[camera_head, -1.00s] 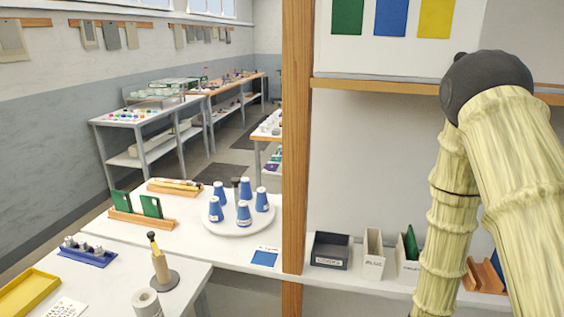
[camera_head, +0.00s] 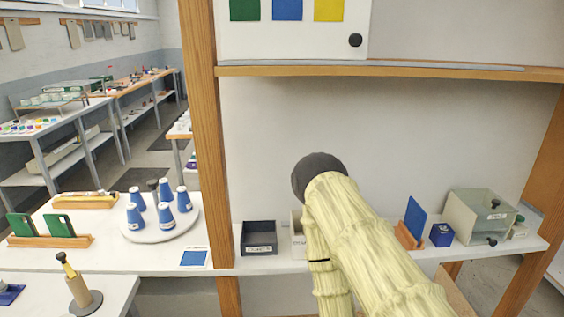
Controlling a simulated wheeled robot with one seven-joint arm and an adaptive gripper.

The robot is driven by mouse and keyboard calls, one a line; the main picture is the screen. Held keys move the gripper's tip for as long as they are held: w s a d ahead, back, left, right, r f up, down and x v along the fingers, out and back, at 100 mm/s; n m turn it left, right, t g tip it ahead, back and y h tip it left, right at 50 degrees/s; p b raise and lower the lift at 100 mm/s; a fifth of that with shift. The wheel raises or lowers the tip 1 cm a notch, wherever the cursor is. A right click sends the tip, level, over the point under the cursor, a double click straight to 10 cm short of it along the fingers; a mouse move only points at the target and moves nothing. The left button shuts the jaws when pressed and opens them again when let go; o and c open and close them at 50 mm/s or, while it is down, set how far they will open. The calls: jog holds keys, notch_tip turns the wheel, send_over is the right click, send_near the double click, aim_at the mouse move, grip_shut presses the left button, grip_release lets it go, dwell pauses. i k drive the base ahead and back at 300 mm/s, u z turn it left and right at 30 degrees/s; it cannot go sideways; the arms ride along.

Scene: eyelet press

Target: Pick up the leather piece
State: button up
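I cannot tell for certain which thing is the leather piece. A thin blue piece (camera_head: 415,214) stands upright, slightly tilted, in a small wooden holder (camera_head: 406,237) on the right part of the shelf. Two green pieces (camera_head: 60,225) stand in a wooden rack (camera_head: 48,241) on the left table. A blue square (camera_head: 194,258) lies flat near that table's right end. My pale, ribbed arm with a dark round joint crosses the middle of the view and hides part of the shelf. My gripper is not in view.
A dark open bin (camera_head: 258,238) and a partly hidden pale bin (camera_head: 298,234) stand left of my arm. A blue box (camera_head: 442,235) and a grey machine-like case (camera_head: 482,216) stand at right. A wooden post (camera_head: 205,140) divides the view. Blue cones stand on a round white tray (camera_head: 160,238).

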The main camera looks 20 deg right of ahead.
aim_at(415, 217)
jog(key=z, duration=1.5)
jog(key=i, duration=0.2)
jog(key=u, duration=0.05)
